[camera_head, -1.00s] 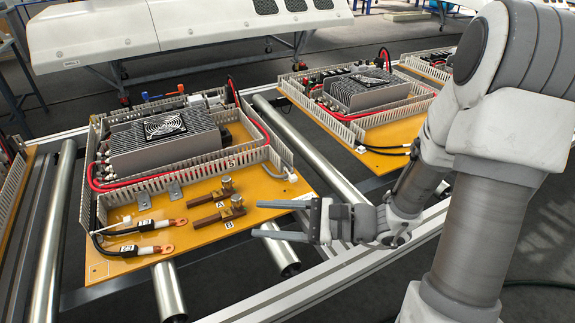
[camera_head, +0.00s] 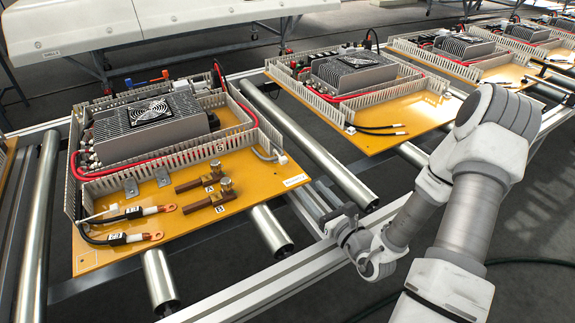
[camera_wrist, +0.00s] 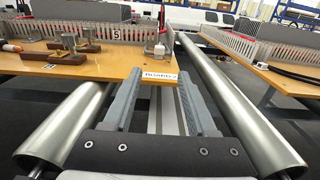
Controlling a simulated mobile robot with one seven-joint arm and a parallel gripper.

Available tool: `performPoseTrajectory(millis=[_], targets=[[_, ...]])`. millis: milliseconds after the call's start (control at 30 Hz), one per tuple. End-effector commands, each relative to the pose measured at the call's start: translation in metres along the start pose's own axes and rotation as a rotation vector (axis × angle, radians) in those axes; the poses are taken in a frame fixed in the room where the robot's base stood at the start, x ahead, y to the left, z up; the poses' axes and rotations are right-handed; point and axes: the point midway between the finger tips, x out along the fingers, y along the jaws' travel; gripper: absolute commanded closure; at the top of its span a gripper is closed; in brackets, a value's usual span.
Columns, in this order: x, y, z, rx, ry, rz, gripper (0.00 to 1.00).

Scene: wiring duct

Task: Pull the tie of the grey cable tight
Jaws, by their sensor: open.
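The grey cable (camera_head: 264,152) bends out of the slotted duct near the right edge of the nearest orange board. A small white piece (camera_head: 282,158) sits at its end; I cannot tell whether it is the tie or a connector. The cable (camera_wrist: 161,38) and the white piece (camera_wrist: 159,49) also show beyond the board's label in the wrist view. My gripper (camera_head: 314,198) is off the board's front right corner. In the wrist view my gripper (camera_wrist: 159,76) is open and empty, its fingers pointing toward the labelled board edge, apart from the cable.
The slotted duct wall (camera_head: 150,163) borders a grey finned unit (camera_head: 150,125) with a fan. Copper lugs on blocks (camera_head: 205,182) and black cables (camera_head: 125,238) lie at the board's front. Metal rollers (camera_head: 310,150) flank my gripper. A second board (camera_head: 375,125) stands to the right.

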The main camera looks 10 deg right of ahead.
Motion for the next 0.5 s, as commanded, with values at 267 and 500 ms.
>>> performPoseTrajectory(millis=[267, 500], targets=[[0.064, 0.001, -0.001, -0.003, -0.005, 0.004, 0.43], [0.108, 0.001, 0.0, -0.001, -0.003, 0.002, 0.43]])
